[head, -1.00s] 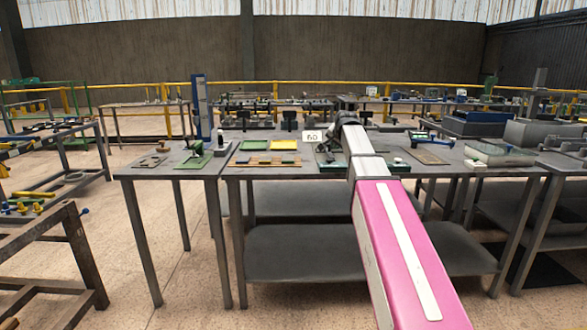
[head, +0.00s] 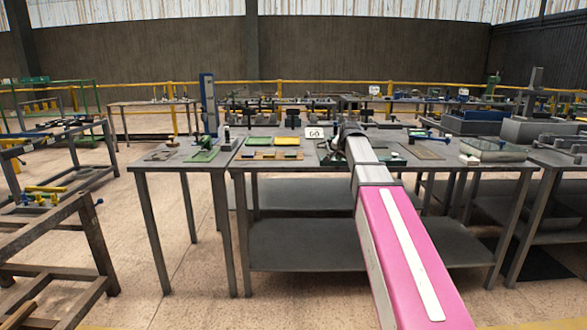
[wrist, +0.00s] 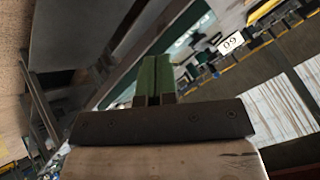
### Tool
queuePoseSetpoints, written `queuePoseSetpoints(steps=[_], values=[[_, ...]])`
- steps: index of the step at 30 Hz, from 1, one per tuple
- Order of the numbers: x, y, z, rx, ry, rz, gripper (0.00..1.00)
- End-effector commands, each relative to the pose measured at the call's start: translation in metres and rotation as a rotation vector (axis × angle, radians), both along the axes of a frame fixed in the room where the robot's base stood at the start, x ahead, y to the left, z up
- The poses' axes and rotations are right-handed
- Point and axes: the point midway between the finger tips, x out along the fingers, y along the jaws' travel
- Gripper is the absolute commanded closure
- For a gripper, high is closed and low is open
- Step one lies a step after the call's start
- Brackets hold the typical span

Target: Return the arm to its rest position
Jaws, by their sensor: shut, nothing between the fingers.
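My arm (head: 404,250), pink and grey, reaches forward from the lower right of the head view toward the grey workbench (head: 305,262). Its far end covers part of the bench top from this angle. My gripper (wrist: 154,75) shows in the wrist view as two green fingers lying together, shut and empty. In the head view the gripper is hidden behind the end of the arm. The wrist view is tilted, with the bench edge running diagonally behind the fingers.
On the bench lie a yellow tray (head: 287,141), a green tray (head: 257,141) and a white number sign (head: 316,133). A smaller table (head: 180,167) adjoins at left, with a blue column (head: 208,104). A dark frame (head: 90,240) stands at far left. Open floor lies between.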

Motion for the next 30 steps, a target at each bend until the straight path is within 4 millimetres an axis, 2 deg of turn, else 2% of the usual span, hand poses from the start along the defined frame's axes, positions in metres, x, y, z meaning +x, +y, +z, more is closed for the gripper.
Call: queuePoseSetpoints(steps=[8, 11, 15, 21, 24, 30], values=[[-0.035, 0.002, -0.065, -0.056, 0.087, 0.060, 1.00], [-0.057, 0.002, -0.099, -0.085, 0.136, 0.095, 1.00], [-0.099, 0.003, -0.159, -0.136, 0.227, 0.165, 1.00], [-0.167, 0.004, -0.236, -0.202, 0.361, 0.281, 1.00], [-0.204, 0.005, -0.270, -0.230, 0.429, 0.343, 1.00], [-0.280, 0.005, -0.327, -0.273, 0.556, 0.469, 1.00]])
